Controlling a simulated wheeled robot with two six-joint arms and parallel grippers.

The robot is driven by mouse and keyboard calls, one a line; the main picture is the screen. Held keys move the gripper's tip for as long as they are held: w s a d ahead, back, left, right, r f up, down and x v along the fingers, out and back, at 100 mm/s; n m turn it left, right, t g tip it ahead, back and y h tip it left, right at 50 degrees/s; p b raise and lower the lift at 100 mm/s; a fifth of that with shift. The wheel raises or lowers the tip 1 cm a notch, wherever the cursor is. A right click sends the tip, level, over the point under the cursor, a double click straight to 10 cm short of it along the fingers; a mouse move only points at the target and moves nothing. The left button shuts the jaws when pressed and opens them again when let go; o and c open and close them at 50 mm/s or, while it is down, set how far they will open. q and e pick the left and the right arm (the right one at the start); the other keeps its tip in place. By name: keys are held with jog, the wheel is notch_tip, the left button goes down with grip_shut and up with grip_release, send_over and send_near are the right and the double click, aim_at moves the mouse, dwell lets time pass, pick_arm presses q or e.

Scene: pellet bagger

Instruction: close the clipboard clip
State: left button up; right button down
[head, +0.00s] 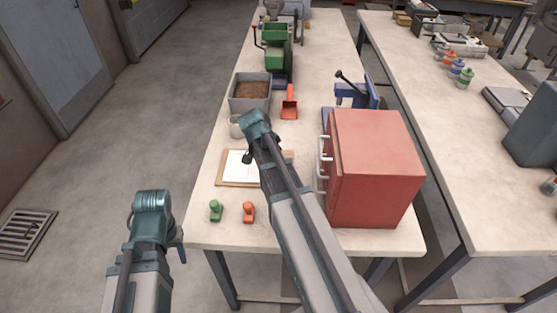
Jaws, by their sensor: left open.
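The clipboard (221,182) lies on the near left part of the bench, a brown board with a white sheet (235,165) on it. My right arm crosses over its right side and hides part of it. I cannot make out the clip or its state. My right gripper (248,157) shows only as a small dark shape over the sheet; whether it touches is unclear. My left gripper (181,250) is open, mostly behind its own wrist, off the bench's left edge and apart from the clipboard.
A red cabinet (378,165) stands right.

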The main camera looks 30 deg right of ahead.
dwell(0.3)
jog(key=c, duration=0.7)
grip_release()
jog(key=p+v, duration=1.2)
jog(key=v, duration=0.1)
jog(key=shift+a+r+p, duration=0.2)
jog(key=shift+r+p, duration=0.15)
jog(key=shift+s, duration=0.1)
jog(key=s+a+f+n+y, duration=0.1)
jog(key=s+a+n, duration=0.4)
jog(key=a+n, duration=0.1)
jog(key=s+a+f+n+y, duration=0.1)
jog(key=s+a+n, duration=0.4)
jog(key=a, duration=0.4)
jog(key=s+a+f+n+g+y+b, duration=0.1)
jog(key=s+a+n, duration=0.5)
jog(key=a+n, duration=0.2)
jog(key=shift+a, duration=0.1)
